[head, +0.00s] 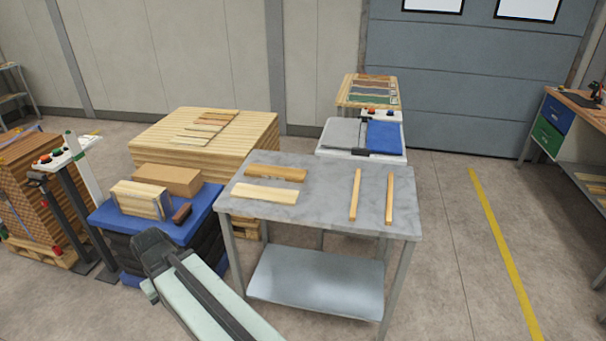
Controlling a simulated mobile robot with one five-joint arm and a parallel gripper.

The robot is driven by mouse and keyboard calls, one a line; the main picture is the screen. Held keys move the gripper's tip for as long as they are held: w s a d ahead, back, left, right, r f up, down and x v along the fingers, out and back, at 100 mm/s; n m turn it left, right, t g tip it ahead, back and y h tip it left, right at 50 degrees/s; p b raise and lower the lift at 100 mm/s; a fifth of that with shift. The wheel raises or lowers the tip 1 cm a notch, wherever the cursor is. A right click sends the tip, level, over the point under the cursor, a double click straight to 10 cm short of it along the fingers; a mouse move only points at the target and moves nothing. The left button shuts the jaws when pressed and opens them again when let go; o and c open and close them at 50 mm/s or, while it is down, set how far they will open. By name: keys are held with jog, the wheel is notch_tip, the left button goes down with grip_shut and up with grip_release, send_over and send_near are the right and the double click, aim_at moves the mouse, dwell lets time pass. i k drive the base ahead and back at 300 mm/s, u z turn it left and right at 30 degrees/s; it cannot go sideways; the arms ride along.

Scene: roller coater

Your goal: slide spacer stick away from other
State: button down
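Two thin wooden spacer sticks lie side by side on the grey metal table (322,198). The left spacer stick (355,195) and the right spacer stick (389,199) run roughly front to back on the table's right half. A clear gap of bare tabletop separates them, so they do not touch. Part of my arm rises from the bottom edge, left of the table's front, and is not touching the sticks. No gripper fingers show.
A brown board (276,173) and a paler board (264,192) lie on the table's left half. A blue-topped stack (112,216) bears wooden blocks at the left. A timber stack (255,128) and a white machine (335,152) stand behind. Floor right of the table is clear.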

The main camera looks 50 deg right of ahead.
aim_at(356, 187)
jog(key=z, duration=0.1)
jog(key=i, duration=2.05)
jog(key=z, duration=0.8)
jog(key=k, duration=0.85)
jog(key=z, duration=0.1)
jog(key=i, duration=0.9)
jog(key=u, duration=0.05)
